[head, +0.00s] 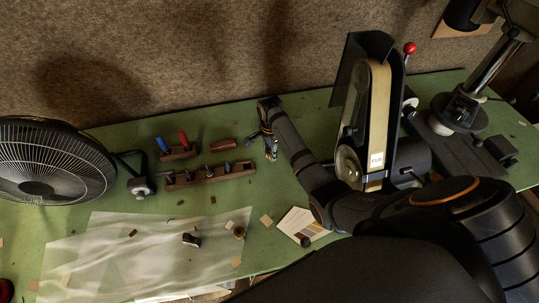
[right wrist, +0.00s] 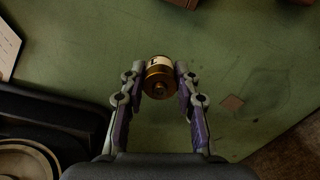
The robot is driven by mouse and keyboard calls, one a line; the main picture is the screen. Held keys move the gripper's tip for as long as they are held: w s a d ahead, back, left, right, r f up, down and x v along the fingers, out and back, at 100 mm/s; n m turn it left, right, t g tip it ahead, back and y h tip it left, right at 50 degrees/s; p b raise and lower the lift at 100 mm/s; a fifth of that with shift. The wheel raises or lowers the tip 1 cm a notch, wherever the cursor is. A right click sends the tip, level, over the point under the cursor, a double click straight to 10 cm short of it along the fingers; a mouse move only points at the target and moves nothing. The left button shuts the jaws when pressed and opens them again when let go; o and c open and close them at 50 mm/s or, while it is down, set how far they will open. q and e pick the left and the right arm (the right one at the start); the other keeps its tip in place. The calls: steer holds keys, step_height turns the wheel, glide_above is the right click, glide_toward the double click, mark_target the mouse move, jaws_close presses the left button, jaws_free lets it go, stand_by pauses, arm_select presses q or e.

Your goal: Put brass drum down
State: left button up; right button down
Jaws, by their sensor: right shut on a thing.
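The brass drum (right wrist: 159,82), a small gold cylinder with a pale label band, sits between the fingertips of my right gripper (right wrist: 160,73) in the right wrist view. The gripper is shut on it. Green bench top shows beyond the drum; I cannot tell whether the drum touches it. In the head view my right gripper (head: 269,143) points down over the bench (head: 300,118), right of the wooden tool racks. The drum cannot be made out there. My left gripper is not in view.
A belt sander (head: 372,125) stands right of my right gripper, with a drill press (head: 462,108) beyond. Wooden racks (head: 210,174) hold small tools. A fan (head: 50,162) stands at left. A clear sheet (head: 125,252) with small parts lies in front. Green bench behind the racks is mostly clear.

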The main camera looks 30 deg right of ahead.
mark_target(269, 157)
steer(key=shift+w+a+f, duration=0.15)
steer(key=shift+w+f, duration=0.2)
steer(key=shift+f, duration=0.1)
step_height(269, 157, down, 3)
steer(key=shift+r, duration=0.15)
steer(key=shift+f, duration=0.25)
steer(key=c, duration=1.4)
jaws_free()
steer(key=shift+f, duration=0.15)
steer(key=o, duration=0.4)
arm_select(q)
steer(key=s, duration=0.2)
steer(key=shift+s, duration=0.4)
